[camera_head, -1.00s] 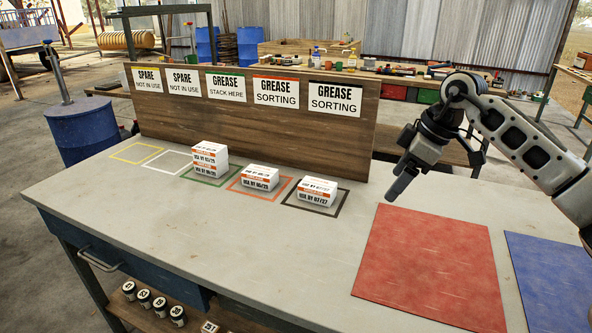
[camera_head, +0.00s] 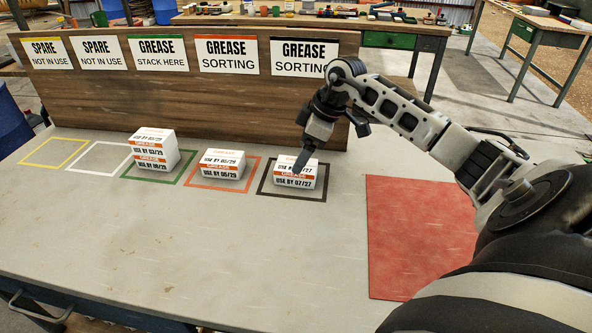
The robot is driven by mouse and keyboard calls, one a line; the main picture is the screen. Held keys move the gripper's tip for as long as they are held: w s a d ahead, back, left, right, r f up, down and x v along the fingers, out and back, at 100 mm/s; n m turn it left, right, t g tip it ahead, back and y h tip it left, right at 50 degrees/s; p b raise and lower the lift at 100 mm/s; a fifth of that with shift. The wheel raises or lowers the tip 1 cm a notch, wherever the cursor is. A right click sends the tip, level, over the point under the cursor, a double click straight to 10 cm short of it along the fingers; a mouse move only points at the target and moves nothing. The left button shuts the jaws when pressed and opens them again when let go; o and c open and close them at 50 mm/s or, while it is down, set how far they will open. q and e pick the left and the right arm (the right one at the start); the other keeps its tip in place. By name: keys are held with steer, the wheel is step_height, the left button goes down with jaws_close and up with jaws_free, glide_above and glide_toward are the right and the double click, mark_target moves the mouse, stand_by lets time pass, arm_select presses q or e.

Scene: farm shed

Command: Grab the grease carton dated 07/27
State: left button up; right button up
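The white and orange grease carton dated 07/27 (camera_head: 292,181) sits inside the black outlined square (camera_head: 262,191) on the table. My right gripper (camera_head: 303,160) points down at the carton's top right part and overlaps it in the view. I cannot tell whether it touches the carton or whether its fingers are apart. A carton dated 05/29 (camera_head: 221,171) sits in the orange square (camera_head: 192,184). Two stacked cartons (camera_head: 152,150) stand in the green square (camera_head: 127,178). My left gripper is not in view.
The upright wooden board (camera_head: 200,102) with sign cards stands behind the cartons. A red mat (camera_head: 420,240) lies to the right, under my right arm. The yellow square (camera_head: 36,164) and white square (camera_head: 78,173) are empty. The table's front area is clear.

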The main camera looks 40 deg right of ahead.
steer(key=x, duration=0.5)
steer(key=shift+w+f+p, duration=0.2)
steer(key=shift+f+p, duration=0.15)
steer(key=shift+f, duration=0.2)
stand_by(0.4)
steer(key=c, duration=1.1)
